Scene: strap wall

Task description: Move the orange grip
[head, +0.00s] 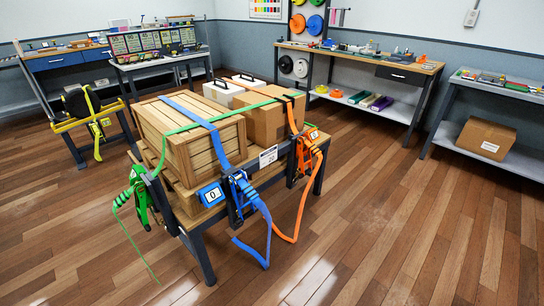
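The orange ratchet buckle with its orange grip (317,152) hangs at the right front corner of the loaded table. An orange strap (291,118) runs from it over the cardboard box. Its loose tail (300,215) hangs down and curls onto the floor. The exact angle of the grip is too small to tell. Neither of my grippers is in view.
A blue ratchet (237,188) and a green ratchet (139,194) hang from the same table (205,259), which bears a wooden crate (187,140) and cardboard box (265,122). A yellow-strapped stand (89,122) is left. Workbenches line the walls. Floor at right is clear.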

